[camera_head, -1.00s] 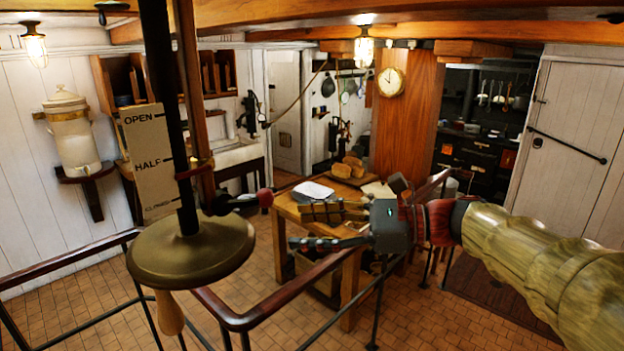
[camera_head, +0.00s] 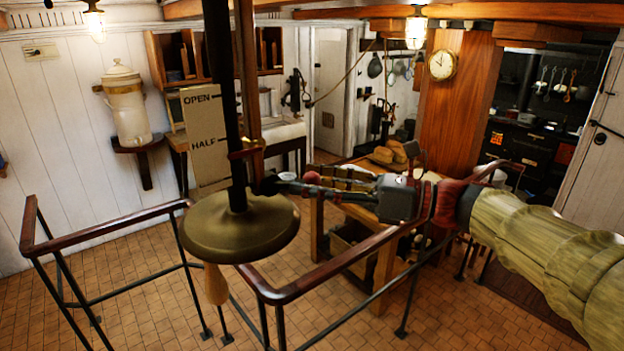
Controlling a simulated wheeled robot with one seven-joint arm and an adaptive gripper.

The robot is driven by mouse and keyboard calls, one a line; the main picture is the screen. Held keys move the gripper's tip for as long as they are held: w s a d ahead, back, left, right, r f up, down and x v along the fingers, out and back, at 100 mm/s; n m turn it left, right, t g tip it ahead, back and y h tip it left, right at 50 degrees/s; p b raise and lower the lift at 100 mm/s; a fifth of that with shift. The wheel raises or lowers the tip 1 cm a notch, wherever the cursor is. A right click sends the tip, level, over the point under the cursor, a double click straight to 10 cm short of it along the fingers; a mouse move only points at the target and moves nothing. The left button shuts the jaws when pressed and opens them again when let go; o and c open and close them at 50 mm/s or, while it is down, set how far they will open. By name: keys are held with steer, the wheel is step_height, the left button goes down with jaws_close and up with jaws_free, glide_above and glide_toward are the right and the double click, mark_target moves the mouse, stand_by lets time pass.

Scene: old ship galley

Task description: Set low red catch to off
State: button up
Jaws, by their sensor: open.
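A dark vertical rod (camera_head: 220,90) stands in front, carrying a brass disc (camera_head: 240,226) with a wooden handle (camera_head: 215,284) under it. Above the disc is a red collar (camera_head: 245,153).
Dark railings with wooden tops (camera_head: 330,262) run below my gripper and at left. A wooden table (camera_head: 385,262) with bread (camera_head: 388,154) stands behind my gripper. A white urn (camera_head: 126,105) sits on a wall shelf. Tiled floor is open at left.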

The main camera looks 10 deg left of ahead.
steer(key=shift+a, duration=0.2)
steer(key=shift+c, duration=0.8)
steer(key=c, duration=1.1)
jaws_close()
